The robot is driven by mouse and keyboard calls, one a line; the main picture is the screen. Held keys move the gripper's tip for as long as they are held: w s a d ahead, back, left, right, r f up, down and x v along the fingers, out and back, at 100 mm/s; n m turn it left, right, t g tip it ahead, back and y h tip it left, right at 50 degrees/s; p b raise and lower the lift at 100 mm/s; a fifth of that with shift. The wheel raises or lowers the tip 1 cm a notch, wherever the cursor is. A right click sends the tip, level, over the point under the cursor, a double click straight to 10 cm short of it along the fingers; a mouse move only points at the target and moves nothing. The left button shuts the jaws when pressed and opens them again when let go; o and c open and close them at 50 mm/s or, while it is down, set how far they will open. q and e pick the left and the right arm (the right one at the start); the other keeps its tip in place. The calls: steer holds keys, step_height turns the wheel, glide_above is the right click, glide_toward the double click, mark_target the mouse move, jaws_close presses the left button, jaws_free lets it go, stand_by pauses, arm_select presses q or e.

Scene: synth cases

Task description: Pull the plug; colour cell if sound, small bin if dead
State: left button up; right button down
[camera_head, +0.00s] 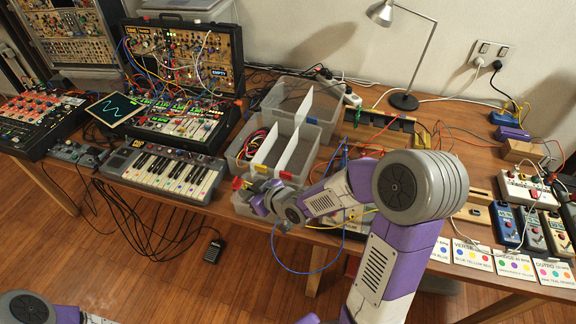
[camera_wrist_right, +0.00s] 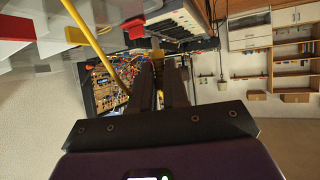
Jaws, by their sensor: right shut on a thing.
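My right gripper (camera_head: 254,198) is low over the table's front edge, beside the clear divided bin. It is shut on a small yellow plug, which shows between the fingers in the right wrist view (camera_wrist_right: 160,100). A yellow cable (camera_wrist_right: 102,55) runs down toward the fingers there. The clear divided bin (camera_head: 238,165) has white dividers, red and yellow tabs, and cables in one cell. A smaller clear bin (camera_head: 243,211) is partly hidden behind my gripper. The modular synth case (camera_head: 190,50) with many patch cables stands at the back left. My left gripper is out of view.
A keyboard (camera_head: 165,172) lies left of the bins. A desk lamp (camera_head: 404,101) stands behind. Pedals (camera_head: 508,227) and printed cards (camera_head: 472,254) crowd the right side. A blue cable (camera_head: 296,272) hangs below the table's front edge near my right arm.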

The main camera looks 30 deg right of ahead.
arm_select(q)
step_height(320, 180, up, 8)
steer(key=p, duration=0.7)
arm_select(e)
steer(key=d+n+y, duration=0.1)
steer(key=d, duration=1)
arm_select(q)
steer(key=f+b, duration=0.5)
steer(key=b, duration=0.1)
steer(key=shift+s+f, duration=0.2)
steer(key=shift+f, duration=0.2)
arm_select(e)
steer(key=shift+g, duration=0.4)
steer(key=f, duration=0.5)
steer(key=shift+s+a, duration=0.2)
steer(key=shift+s, duration=0.05)
steer(key=shift+r, duration=0.1)
steer(key=c, duration=1)
jaws_free()
steer(key=shift+c, duration=0.2)
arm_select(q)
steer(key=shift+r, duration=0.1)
